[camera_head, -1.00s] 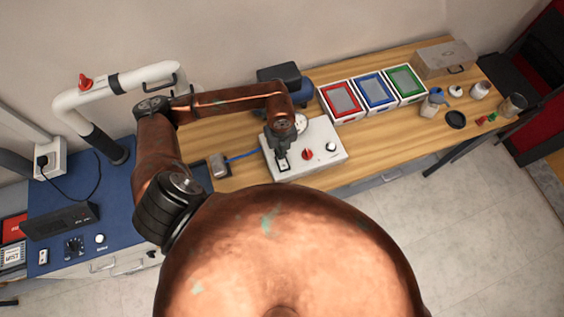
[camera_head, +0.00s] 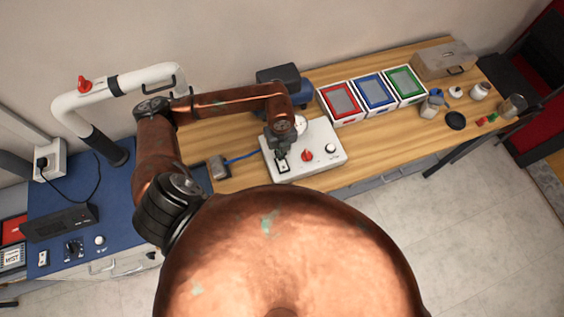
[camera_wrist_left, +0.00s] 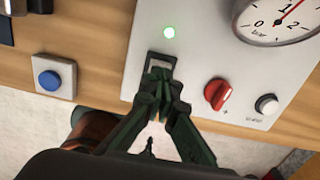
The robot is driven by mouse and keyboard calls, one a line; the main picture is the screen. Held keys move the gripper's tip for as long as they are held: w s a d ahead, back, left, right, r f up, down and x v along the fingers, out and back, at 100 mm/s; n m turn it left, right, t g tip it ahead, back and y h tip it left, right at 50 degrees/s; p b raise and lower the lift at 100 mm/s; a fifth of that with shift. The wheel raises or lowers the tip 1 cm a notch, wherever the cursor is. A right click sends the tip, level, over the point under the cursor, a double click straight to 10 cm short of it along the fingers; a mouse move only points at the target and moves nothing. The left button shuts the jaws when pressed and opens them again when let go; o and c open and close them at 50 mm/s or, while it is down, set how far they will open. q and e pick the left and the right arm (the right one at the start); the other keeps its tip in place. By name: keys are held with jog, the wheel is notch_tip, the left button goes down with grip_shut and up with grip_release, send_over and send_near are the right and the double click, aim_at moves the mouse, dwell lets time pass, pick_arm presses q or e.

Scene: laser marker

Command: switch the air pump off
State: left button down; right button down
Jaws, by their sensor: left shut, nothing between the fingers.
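In the left wrist view the rocker switch (camera_wrist_left: 161,62) sits in a dark frame, partly hidden by my fingers. My right gripper is not in view.
A blue push button (camera_wrist_left: 48,80) on a grey box is left of the control box. A dark blue machine (camera_head: 283,88) stands behind it. Red, blue and green trays (camera_head: 341,100) are to the right. A white pipe with handle (camera_head: 120,84) rises at the left.

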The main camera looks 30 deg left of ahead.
pick_arm(q)
jog(key=shift+f+b, duration=0.9)
jog(key=shift+f, duration=0.2)
dwell(0.7)
jog(key=shift+r+p, duration=2.25)
jog(key=shift+r, duration=1.3)
